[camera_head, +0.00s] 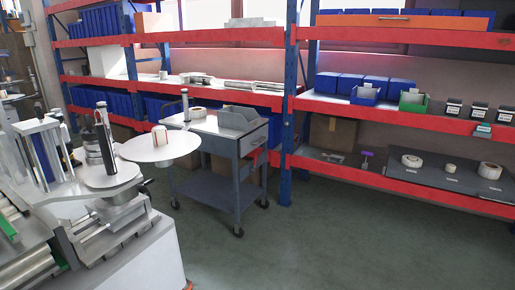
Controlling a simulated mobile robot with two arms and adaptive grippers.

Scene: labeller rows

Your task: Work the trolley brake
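A dark grey trolley (224,190) stands on the floor in front of the shelving, near the middle of the view. It has a top tray, a drawer box under the right part of its top, a lower shelf and castors. The front castor (238,232) and the right castor (265,204) show. A brake pedal or lever is too small to make out, and I cannot tell its state. A white roll (199,112) and a grey stepped holder (238,117) sit on the trolley top. Neither of my grippers is in view.
A labelling machine (105,200) fills the left side; its white round disc (158,147) reaches close to the trolley's left side. Red and blue shelving (285,150) with bins and rolls runs behind. The green floor (300,245) is clear in front and to the right.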

